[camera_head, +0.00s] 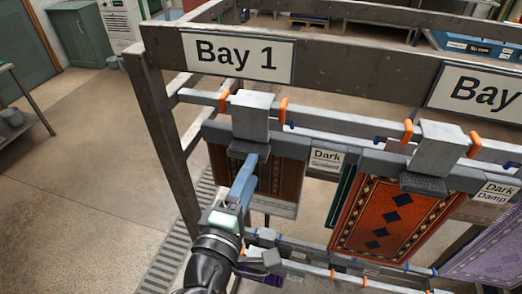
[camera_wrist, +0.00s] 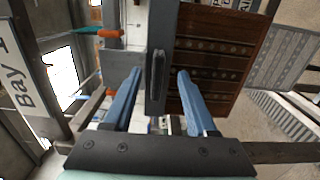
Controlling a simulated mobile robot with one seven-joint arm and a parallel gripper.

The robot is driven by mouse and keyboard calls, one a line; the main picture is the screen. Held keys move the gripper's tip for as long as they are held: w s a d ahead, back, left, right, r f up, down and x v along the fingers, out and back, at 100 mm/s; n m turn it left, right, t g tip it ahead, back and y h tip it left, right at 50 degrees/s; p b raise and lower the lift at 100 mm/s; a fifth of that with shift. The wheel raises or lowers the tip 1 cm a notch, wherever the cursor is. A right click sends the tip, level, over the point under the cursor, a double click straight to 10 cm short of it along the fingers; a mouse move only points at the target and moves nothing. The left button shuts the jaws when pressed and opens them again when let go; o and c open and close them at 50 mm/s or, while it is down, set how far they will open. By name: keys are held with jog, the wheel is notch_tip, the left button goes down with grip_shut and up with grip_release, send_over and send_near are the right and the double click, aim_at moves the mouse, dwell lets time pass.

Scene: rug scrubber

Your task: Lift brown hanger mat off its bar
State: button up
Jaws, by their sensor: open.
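The brown hanger mat (camera_head: 287,182) hangs in Bay 1 from a blue-grey hanger bar, under a pale grey block (camera_head: 252,117) with a dark ribbed grip (camera_head: 245,148) at its lower front. In the wrist view the brown mat (camera_wrist: 222,45) fills the upper right, with patterned bands. My gripper (camera_head: 250,162) is in front of the hanger, close to the ribbed grip. In the wrist view its blue fingers (camera_wrist: 158,76) are spread, one to each side of the dark grip (camera_wrist: 158,95). I see gaps on both sides. The fingertips partly hide the grip in the head view.
A red-orange mat (camera_head: 385,218) hangs to the right, with a purple mat (camera_head: 490,250) beyond it. Orange pegs (camera_head: 283,110) flank the block on the rack rail (camera_head: 330,122). A lower rail runs below. The floor (camera_head: 95,150) at left is open.

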aim_at(269, 161)
jog(key=p+x, duration=0.1)
jog(key=x, duration=0.3)
jog(key=shift+r, duration=0.1)
grip_shut()
dwell(1.3)
